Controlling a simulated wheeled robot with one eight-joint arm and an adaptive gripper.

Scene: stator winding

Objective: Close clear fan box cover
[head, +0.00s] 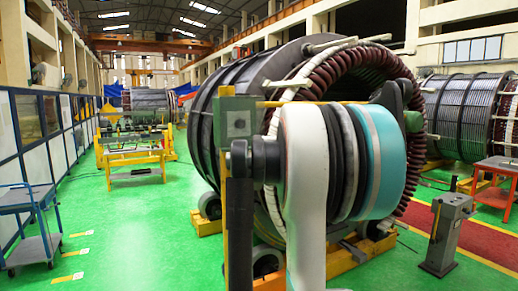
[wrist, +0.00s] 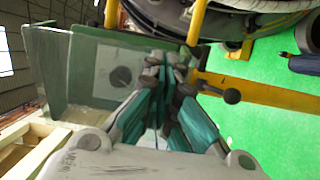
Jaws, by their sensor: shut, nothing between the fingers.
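The fan box (head: 236,122) is a grey-green box on a post, left of my arm in the head view. In the wrist view, its front face (wrist: 90,75) carries a pale plate with a dark round spot. A greenish, see-through-looking panel (wrist: 42,68) stands out at an angle along the box's left side. It appears to be the clear cover, standing open. My gripper (wrist: 166,66) is shut and empty, in front of the right part of the box face. I cannot tell whether its tips touch the box. In the head view my arm hides the gripper.
A large stator (head: 330,75) with dark red windings stands behind the box. A yellow rail (wrist: 265,95) runs right of the box in the wrist view. A blue cart (head: 28,220) stands at the left and a grey pedestal (head: 446,235) at the right. Green floor (head: 140,230) is clear at left.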

